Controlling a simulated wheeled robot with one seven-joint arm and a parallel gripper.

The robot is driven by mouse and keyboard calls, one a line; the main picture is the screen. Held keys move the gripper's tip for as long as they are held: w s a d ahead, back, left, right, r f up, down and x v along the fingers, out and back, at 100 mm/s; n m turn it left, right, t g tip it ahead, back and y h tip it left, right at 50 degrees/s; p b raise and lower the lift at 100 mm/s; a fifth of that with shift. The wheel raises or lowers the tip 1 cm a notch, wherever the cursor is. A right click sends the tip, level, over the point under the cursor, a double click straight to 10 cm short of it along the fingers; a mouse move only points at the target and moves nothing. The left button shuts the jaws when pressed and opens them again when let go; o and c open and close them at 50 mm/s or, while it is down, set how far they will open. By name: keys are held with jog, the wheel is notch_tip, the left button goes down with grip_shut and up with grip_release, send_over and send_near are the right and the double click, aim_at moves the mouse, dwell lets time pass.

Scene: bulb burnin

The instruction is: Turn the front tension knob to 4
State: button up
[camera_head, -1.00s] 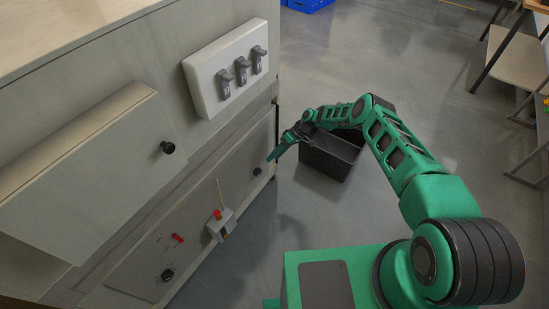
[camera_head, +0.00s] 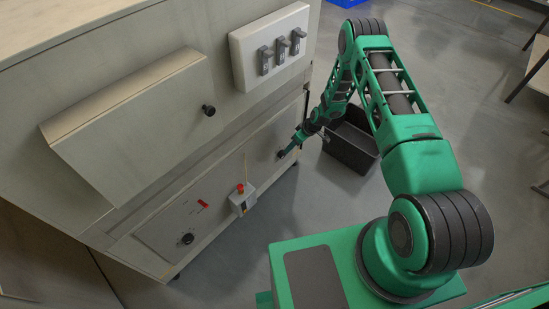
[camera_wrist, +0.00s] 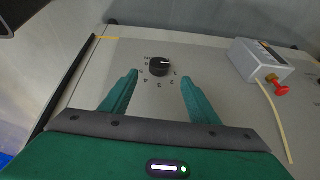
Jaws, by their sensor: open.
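A round black knob (camera_wrist: 159,67) sits on a grey panel in the wrist view, ringed by small dial figures. A pale pointer mark on it points to the right, above the figure that looks like 1; the figures are small and blurred. My gripper (camera_wrist: 159,76) is open, one green finger on each side of the knob at its near edge. I see no contact. In the head view, my gripper (camera_head: 293,148) is at the far end of the cabinet's lower panel, close to that knob (camera_head: 281,154). A second black knob (camera_head: 187,239) is at the panel's near end.
A grey box with a red button (camera_head: 241,188) stands out from the panel between the knobs; the box (camera_wrist: 262,60) is right of my fingers in the wrist view. A red switch (camera_head: 203,204), a hood (camera_head: 130,120) and a white switch box (camera_head: 270,46) are nearby. A dark bin (camera_head: 352,150) stands on the floor.

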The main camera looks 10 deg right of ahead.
aim_at(284, 155)
jog(key=x, duration=1)
jog(key=shift+w+f, duration=0.1)
jog(key=shift+f, duration=0.25)
jog(key=shift+w, duration=0.1)
jog(key=c, duration=1)
